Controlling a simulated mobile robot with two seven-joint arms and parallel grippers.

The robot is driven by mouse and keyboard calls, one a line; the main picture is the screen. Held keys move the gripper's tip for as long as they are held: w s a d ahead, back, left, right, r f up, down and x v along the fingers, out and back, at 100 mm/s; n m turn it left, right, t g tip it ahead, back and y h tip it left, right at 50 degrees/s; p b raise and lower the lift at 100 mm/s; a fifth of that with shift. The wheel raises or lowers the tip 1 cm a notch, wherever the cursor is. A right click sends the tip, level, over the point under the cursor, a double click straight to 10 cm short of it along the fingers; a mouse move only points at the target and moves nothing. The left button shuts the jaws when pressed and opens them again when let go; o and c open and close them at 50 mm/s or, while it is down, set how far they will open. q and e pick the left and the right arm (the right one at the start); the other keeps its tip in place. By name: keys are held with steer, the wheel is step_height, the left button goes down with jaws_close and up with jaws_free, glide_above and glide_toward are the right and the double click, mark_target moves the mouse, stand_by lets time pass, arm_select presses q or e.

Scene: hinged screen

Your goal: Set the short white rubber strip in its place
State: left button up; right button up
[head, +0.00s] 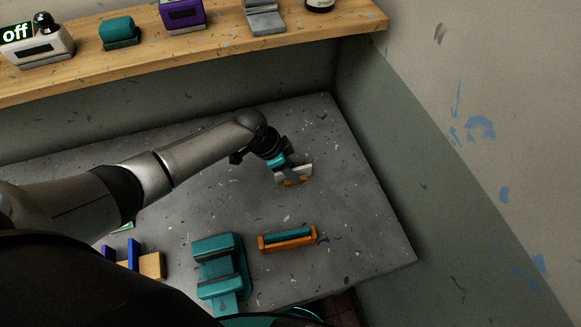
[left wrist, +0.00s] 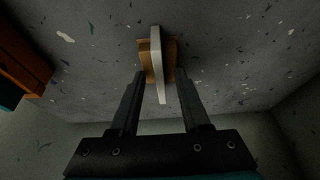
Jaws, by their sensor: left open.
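The short white rubber strip (left wrist: 157,62) stands on edge at a tan-orange block (left wrist: 145,62) on the grey table. In the head view the strip (head: 303,171) is partly hidden by my left gripper (head: 290,172). My left gripper is open and reaches down over the strip. In the left wrist view its two fingers (left wrist: 160,76) are on either side of the strip, with visible gaps. My right gripper is not in view.
An orange holder (head: 270,245) with a teal bar in it lies nearer on the table. A teal device (head: 220,262) stands left of it. Colored blocks (head: 150,264) are at lower left. A wooden shelf (head: 190,48) holding several devices runs along the back wall. The table's right side is clear.

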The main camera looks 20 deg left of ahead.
arm_select(q)
steer(key=p+v, duration=0.1)
steer(key=v, duration=1.4)
steer(key=shift+p, duration=0.3)
steer(key=shift+a+r, duration=0.1)
